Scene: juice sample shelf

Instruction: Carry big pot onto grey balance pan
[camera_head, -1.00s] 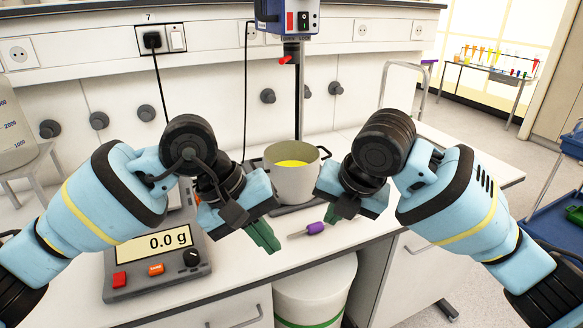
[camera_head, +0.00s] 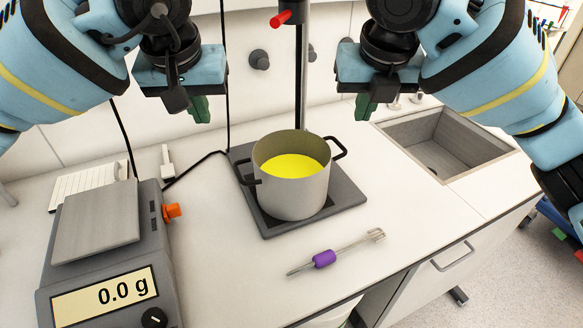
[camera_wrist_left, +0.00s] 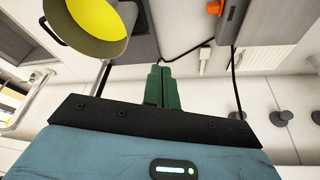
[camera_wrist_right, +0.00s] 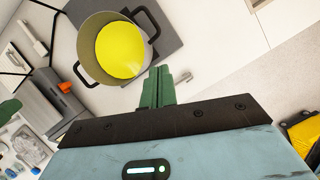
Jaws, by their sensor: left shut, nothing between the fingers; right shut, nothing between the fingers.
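The big pot (camera_head: 292,190) is grey with two dark handles and yellow liquid inside. It stands upright on a dark square plate (camera_head: 270,228) on the bench. It also shows in the left wrist view (camera_wrist_left: 118,51) and the right wrist view (camera_wrist_right: 93,72). The grey balance pan (camera_head: 95,222) is empty, on top of the scale (camera_head: 165,268) reading 0.0 g. My left gripper (camera_head: 200,112) is shut and empty, above and left of the pot. My right gripper (camera_head: 364,108) is shut and empty, above and right of the pot. Neither touches it.
A whisk-like tool with a purple grip (camera_head: 324,259) lies in front of the plate. A sink (camera_head: 440,140) is to the right. A vertical stand rod (camera_head: 301,70) rises behind the pot. A white keyboard-like object (camera_head: 90,183) lies behind the scale.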

